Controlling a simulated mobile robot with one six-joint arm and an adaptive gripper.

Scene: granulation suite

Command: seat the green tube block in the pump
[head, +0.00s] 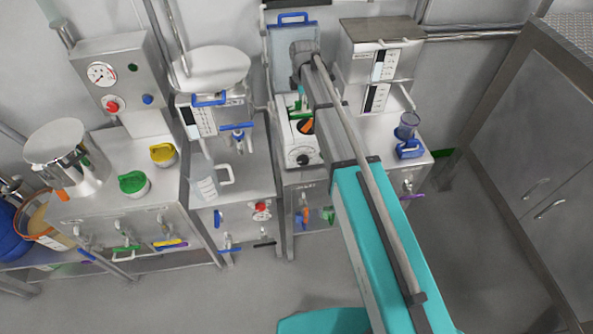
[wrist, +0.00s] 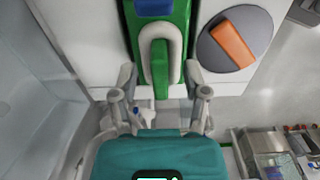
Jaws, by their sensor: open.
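The pump is a white box (head: 301,150) with a dark dial on its front and an orange lever (head: 306,126) on top. In the wrist view the pump's top (wrist: 268,12) shows a grey disc with the orange lever (wrist: 233,42) at the right. The green tube block (wrist: 183,35), with a pale U-shaped tube loop, lies along the pump's white surface. I cannot tell how deep it sits. My gripper (wrist: 162,92) is open, its fingers on either side of the block's near end. In the head view my arm hides most of the gripper.
A steel cabinet stack (head: 380,60) stands right of the pump, with a blue-based clear cup (head: 408,135) in front of it. A bench with a measuring jug (head: 205,188) is at the left. Green and yellow lidded pots (head: 133,184) stand farther left. Open floor lies in front.

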